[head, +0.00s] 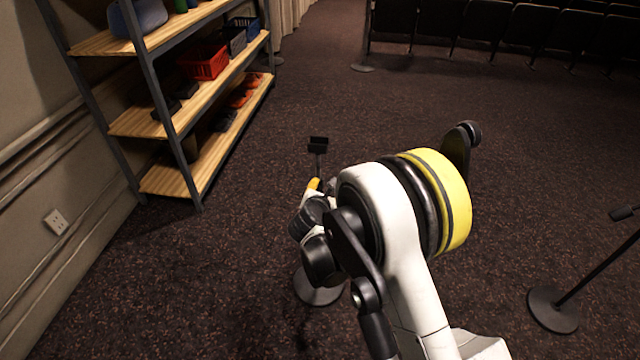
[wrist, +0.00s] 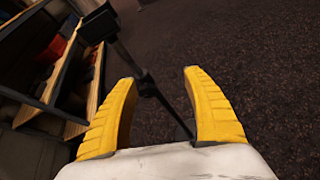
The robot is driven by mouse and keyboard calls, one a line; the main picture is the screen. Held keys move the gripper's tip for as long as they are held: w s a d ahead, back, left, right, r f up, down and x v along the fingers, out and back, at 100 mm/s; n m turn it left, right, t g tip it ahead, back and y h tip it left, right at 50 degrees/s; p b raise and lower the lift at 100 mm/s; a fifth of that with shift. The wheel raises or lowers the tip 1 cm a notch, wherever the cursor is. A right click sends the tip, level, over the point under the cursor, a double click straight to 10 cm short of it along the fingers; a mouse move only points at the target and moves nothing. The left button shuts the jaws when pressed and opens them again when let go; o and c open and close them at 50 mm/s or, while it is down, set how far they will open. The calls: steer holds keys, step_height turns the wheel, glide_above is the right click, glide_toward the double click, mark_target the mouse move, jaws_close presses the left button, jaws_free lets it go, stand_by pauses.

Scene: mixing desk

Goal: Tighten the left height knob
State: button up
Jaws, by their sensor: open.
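A black stand (head: 318,288) rises from a round base on the carpet in the head view, with a small dark head piece (head: 318,142) on top. My arm hides much of its middle. In the wrist view its pole (wrist: 172,116) runs slantwise between the fingers, and a thicker dark part (wrist: 145,86) on it, perhaps the height knob, shows by the left fingertip. My gripper (wrist: 159,76) is open, its yellow fingers on either side of the pole. I cannot tell whether they touch it. In the head view one yellow finger (head: 314,184) shows beside the pole.
A second stand (head: 553,310) is at the right. A shelf (head: 170,120) with wooden boards, a red basket (head: 204,63) and other items stands at the left along the wall. Rows of dark seats (head: 500,30) are at the back. The carpet between is clear.

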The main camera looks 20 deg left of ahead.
steer(key=s+a+f+n, duration=0.3)
steer(key=a+f+n, duration=0.1)
steer(key=a+f, duration=0.1)
steer(key=shift+y, duration=0.4)
steer(key=b+x, duration=0.1)
steer(key=x, duration=0.2)
steer(key=b+x, duration=0.1)
steer(key=x, duration=0.3)
steer(key=b+x, duration=0.1)
steer(key=x, duration=0.3)
steer(key=shift+w+d+r+b, duration=0.2)
steer(key=shift+r+b, duration=0.05)
steer(key=shift+b, duration=0.1)
steer(key=c, duration=1.2)
